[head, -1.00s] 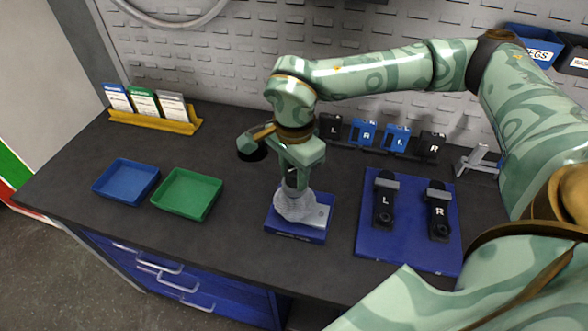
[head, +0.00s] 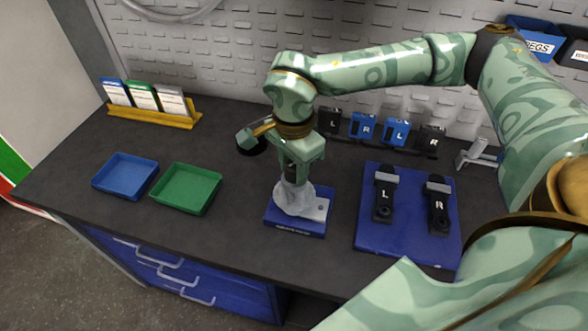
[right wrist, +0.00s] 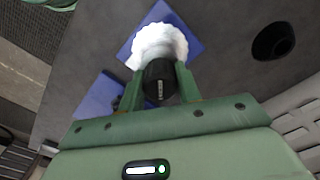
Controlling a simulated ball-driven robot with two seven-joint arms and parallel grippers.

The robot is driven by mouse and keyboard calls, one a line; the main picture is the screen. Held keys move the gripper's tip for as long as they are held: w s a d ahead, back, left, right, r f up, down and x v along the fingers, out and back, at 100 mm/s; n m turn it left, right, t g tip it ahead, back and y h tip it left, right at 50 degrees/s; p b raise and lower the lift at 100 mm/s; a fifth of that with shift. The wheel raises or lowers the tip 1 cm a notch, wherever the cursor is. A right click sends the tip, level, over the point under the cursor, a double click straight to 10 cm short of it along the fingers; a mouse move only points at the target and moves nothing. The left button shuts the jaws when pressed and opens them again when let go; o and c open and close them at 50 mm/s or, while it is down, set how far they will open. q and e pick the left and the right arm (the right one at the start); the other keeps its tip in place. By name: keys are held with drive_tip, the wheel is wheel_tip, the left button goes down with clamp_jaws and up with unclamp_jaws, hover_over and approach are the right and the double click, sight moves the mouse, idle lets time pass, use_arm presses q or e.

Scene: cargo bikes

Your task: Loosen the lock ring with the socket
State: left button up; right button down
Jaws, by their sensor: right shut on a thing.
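My right gripper (head: 293,178) points down over a pale grey toothed cassette (head: 297,202), whose lock ring I cannot make out. It is shut on a black round socket (right wrist: 160,84), which shows between the green fingers in the right wrist view. The socket's lower end is at the top of the cassette; I cannot tell how far it is seated. The cassette stands on a blue base (head: 290,226) on the bench, and it shows white in the right wrist view (right wrist: 160,42). My left gripper is not in view.
A black cup (head: 250,148) stands left of my right wrist. Blue (head: 125,177) and green (head: 186,188) trays lie further left. A blue mat (head: 405,240) with pedals marked L and R lies right. Labelled blocks (head: 362,126) line the back. Bench between trays and base is clear.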

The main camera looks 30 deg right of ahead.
idle(0.5)
drive_tip(key=shift+s, duration=0.1)
drive_tip(key=shift+n+p, duration=0.7)
drive_tip(key=shift+p, duration=0.1)
drive_tip(key=n+p, duration=0.2)
drive_tip(key=n, duration=0.1)
drive_tip(key=shift+s+n+p, duration=0.1)
drive_tip(key=shift+n+p, duration=0.25)
drive_tip(key=shift+n, duration=0.45)
drive_tip(key=shift+f, duration=0.15)
